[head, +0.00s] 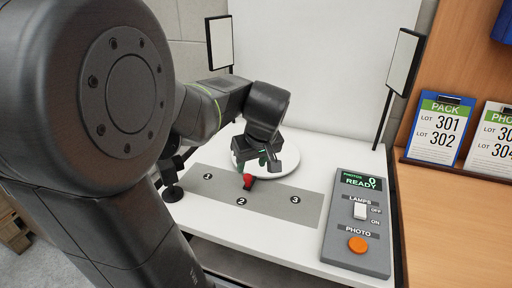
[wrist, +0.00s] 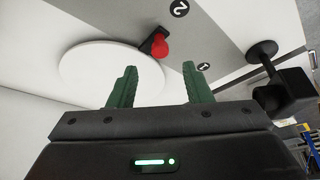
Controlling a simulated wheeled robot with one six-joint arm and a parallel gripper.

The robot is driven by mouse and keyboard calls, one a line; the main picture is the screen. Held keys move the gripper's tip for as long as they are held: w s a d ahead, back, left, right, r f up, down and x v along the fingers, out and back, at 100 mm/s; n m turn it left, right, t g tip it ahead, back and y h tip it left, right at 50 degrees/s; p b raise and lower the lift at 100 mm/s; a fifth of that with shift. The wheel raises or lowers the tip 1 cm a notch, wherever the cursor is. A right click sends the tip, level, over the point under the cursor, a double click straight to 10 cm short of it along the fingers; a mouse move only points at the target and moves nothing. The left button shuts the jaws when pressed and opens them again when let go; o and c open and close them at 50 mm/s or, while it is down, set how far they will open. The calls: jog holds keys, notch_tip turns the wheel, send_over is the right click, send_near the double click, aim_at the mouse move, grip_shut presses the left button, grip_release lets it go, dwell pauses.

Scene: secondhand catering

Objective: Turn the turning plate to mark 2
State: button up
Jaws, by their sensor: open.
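The turning plate (head: 286,168) is a white round disc on the white table; it also shows in the wrist view (wrist: 90,75). A red knob (head: 247,182) on a dark piece stands out at its rim, over the edge of the grey strip; the wrist view shows it too (wrist: 161,48). Mark 2 (head: 241,201) is on the strip close to the knob. I cannot tell whether they line up exactly. My gripper (wrist: 160,67) is open and empty, with green fingers. It is above the plate's near side, with the knob beyond its fingertips in the wrist view. It partly hides the plate in the head view.
The grey strip (head: 271,203) also carries mark 1 (head: 208,176) and mark 3 (head: 295,199). A control box (head: 356,235) with a lamp switch and orange photo button stands at right. A black stand (head: 172,191) is at left. Lamp panels (head: 403,62) rise behind.

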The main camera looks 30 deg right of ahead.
aim_at(248, 176)
jog(key=v, duration=0.7)
jog(key=shift+r, duration=0.3)
jog(key=shift+f, duration=0.1)
jog(key=x, duration=1.3)
jog(key=shift+f, duration=0.4)
jog(key=shift+w, duration=0.15)
